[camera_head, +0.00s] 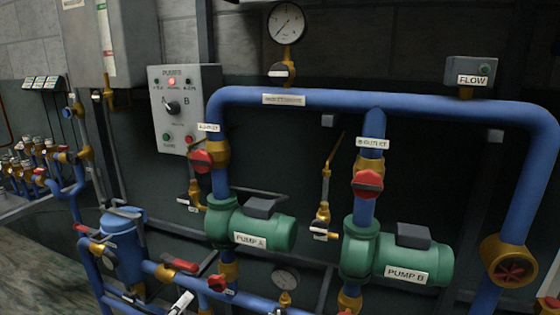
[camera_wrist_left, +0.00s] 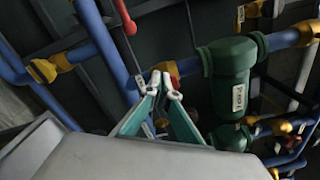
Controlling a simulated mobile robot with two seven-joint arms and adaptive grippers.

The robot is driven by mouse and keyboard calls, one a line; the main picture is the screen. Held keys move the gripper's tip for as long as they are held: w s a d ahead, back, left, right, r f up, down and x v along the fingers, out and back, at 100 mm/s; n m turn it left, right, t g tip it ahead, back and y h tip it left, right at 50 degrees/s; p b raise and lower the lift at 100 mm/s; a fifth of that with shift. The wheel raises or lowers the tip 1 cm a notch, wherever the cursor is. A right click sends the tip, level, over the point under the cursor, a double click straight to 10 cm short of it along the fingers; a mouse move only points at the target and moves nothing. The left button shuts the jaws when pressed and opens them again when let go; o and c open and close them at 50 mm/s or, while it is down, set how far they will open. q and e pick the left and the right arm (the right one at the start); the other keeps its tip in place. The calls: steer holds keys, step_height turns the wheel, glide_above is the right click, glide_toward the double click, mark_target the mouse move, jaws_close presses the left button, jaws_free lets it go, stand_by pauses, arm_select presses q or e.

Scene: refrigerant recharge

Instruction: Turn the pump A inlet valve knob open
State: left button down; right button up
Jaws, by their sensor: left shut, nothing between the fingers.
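Pump A (camera_head: 250,230) is a green pump on a vertical blue pipe, left of the middle in the head view. Below it, the pump A inlet valve has a brass body and a red knob (camera_head: 217,284). My left gripper (camera_head: 181,303) shows only as pale fingertips at the bottom edge, left of and a little below that knob. In the left wrist view the gripper (camera_wrist_left: 165,80) is shut and empty, with a red knob (camera_wrist_left: 172,68) just beyond its tips. The fingers partly hide this knob, and contact cannot be told. My right gripper is not in view.
Pump B (camera_head: 405,265) stands to the right. A red-handled valve (camera_head: 180,265) and a blue strainer (camera_head: 122,245) are to the left. The outlet valve's red knob (camera_head: 201,161) is above pump A. A control box (camera_head: 184,105) hangs behind. Pipes crowd the space around the gripper.

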mark_target(217, 283)
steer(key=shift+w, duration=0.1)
arm_select(q)
steer(key=w+d+r+n+p, duration=0.2)
steer(key=w+n+p, duration=0.2)
steer(key=w+n, duration=0.1)
steer(key=shift+d+r+n+p, duration=0.15)
steer(key=shift+d+n+p, duration=0.2)
steer(key=shift+n, duration=0.15)
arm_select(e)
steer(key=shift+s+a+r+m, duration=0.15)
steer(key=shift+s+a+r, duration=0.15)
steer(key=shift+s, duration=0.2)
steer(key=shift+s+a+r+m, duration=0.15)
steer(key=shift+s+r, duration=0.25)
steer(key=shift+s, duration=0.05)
arm_select(q)
steer(key=shift+w+r, duration=0.15)
steer(key=shift+d, duration=0.4)
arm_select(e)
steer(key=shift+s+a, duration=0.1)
arm_select(q)
steer(key=shift+f+b, duration=0.4)
steer(key=shift+f, duration=0.05)
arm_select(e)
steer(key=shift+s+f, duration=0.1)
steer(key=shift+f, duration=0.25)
